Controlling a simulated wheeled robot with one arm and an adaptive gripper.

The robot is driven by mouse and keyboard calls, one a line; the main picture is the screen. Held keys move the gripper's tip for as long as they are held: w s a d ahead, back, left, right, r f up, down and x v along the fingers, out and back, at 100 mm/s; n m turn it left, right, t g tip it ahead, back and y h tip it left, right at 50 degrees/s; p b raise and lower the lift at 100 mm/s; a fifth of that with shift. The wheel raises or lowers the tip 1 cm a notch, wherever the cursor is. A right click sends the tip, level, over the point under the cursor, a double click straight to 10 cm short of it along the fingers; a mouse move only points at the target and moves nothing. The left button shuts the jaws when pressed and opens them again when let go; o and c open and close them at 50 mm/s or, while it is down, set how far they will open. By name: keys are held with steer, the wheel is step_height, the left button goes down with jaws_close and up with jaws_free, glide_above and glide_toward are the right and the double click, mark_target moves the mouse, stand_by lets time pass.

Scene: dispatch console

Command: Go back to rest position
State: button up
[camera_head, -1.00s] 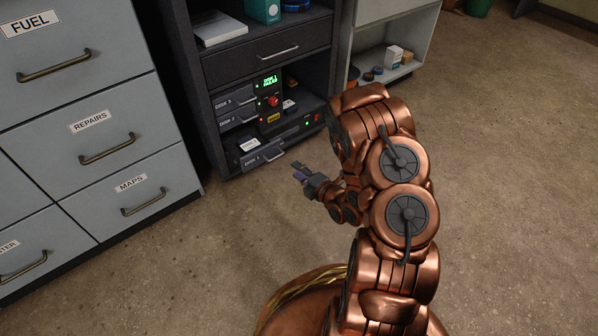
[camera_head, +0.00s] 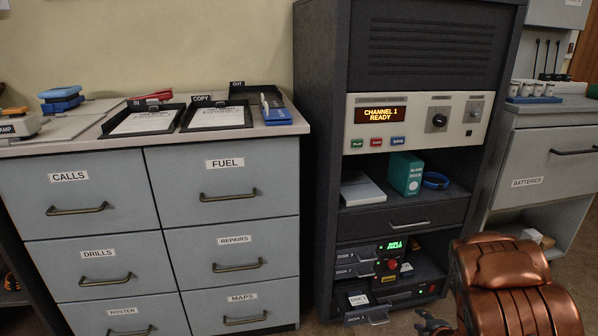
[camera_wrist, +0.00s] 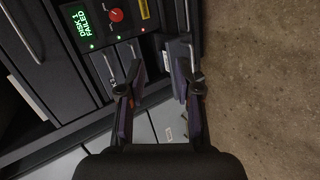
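My copper arm (camera_head: 512,290) shows at the bottom right of the head view. In the wrist view the two fingers of my gripper (camera_wrist: 157,92) stand apart with nothing held between them. The disk unit's green display (camera_wrist: 83,24) reads "DISK 1 FAILED" there. In the head view the disk 1 drawer (camera_head: 366,309) sticks out at the bottom of the rack, with a pale label on top; my gripper is apart from it. The disk 2 (camera_head: 355,271) and disk 3 (camera_head: 355,255) drawers sit above it.
A grey drawer cabinet (camera_head: 183,236) stands left of the dark rack (camera_head: 318,200). A display (camera_head: 394,114) on the rack reads "CHANNEL 1 READY". A batteries cabinet (camera_head: 540,165) stands at the right. Bare floor (camera_wrist: 265,90) shows beside the rack in the wrist view.

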steer(key=s+r+m+g+h+p, duration=0.1)
steer(key=s+r+m+g+p, duration=0.3)
steer(key=r, duration=0.6)
steer(key=s+r+m+h+p, duration=0.2)
steer(key=r+p, duration=0.4)
steer(key=r, duration=0.3)
steer(key=s+r+m+g+h+p, duration=0.1)
steer(key=s+r+m+g+p, duration=0.3)
steer(key=r, duration=0.6)
steer(key=s+a+r+m+g+y+p, duration=0.1)
steer(key=s+a+r+m+p, duration=0.1)
steer(key=s+a+r+p, duration=0.3)
steer(key=s+a+r+m+g+y+p, duration=0.1)
steer(key=s+a+r+p, duration=0.5)
steer(key=s+r, duration=0.8)
steer(key=s+a+r+m+g+y+p, duration=0.1)
steer(key=s+a+r+m+g+p, duration=0.2)
steer(key=s+a+r+p, duration=0.3)
steer(key=s+r+m+p, duration=0.1)
steer(key=s+r+p, duration=0.1)
steer(key=r, duration=0.3)
steer(key=shift+s+r+m+y+p, duration=0.3)
steer(key=shift+s+y, duration=0.1)
steer(key=shift+s, duration=0.25)
